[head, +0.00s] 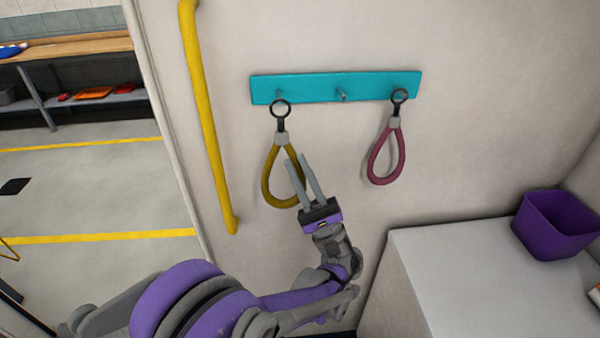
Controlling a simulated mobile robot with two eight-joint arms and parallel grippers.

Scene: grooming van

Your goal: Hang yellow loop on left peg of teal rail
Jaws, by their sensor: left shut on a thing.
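The teal rail (320,88) is fixed to the pale wall and carries three pegs. The yellow loop (267,185) hangs downward below the rail's left end. Its dark metal ring (281,109) is at the left peg (279,94); I cannot tell for sure whether the ring is around the peg or in front of it. My left gripper (299,166) points up at the loop's right side and is shut on the loop's strap, which is partly hidden by the fingers. My right gripper is not in view.
A pink loop (386,160) hangs from the right peg; the middle peg (341,96) is bare. A yellow grab bar (207,120) runs down the wall at left. A white counter (470,275) with a purple bin (553,227) stands at lower right.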

